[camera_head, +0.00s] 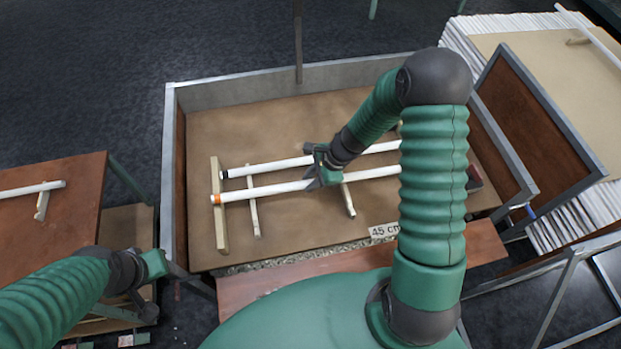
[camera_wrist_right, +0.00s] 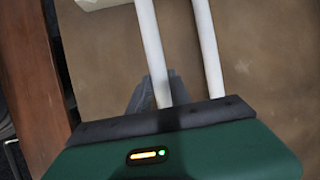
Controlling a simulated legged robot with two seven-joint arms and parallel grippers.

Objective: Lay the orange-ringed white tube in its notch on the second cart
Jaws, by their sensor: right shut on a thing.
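The orange-ringed white tube (camera_head: 260,190) lies across wooden strips in the middle cart (camera_head: 300,236). Its orange ring (camera_head: 215,199) is at the left end, at the long wooden strip (camera_head: 219,215). My right gripper (camera_head: 322,177) is shut on this tube near its middle. The right wrist view shows the tube (camera_wrist_right: 152,45) between the fingers (camera_wrist_right: 160,92). A black-ringed white tube (camera_head: 270,167) lies behind, roughly parallel; it also shows in the right wrist view (camera_wrist_right: 206,45). My arm hides the tubes' right ends. My left gripper (camera_head: 152,266) is at the lower left, away from the tubes.
A metal frame (camera_head: 168,150) rims the middle cart. A brown table (camera_head: 60,200) at left carries another white tube (camera_head: 30,189). A cart with stacked white sheets (camera_head: 475,50) stands at right behind a framed panel (camera_head: 530,115). A "45 cm" label (camera_head: 384,231) lies in front.

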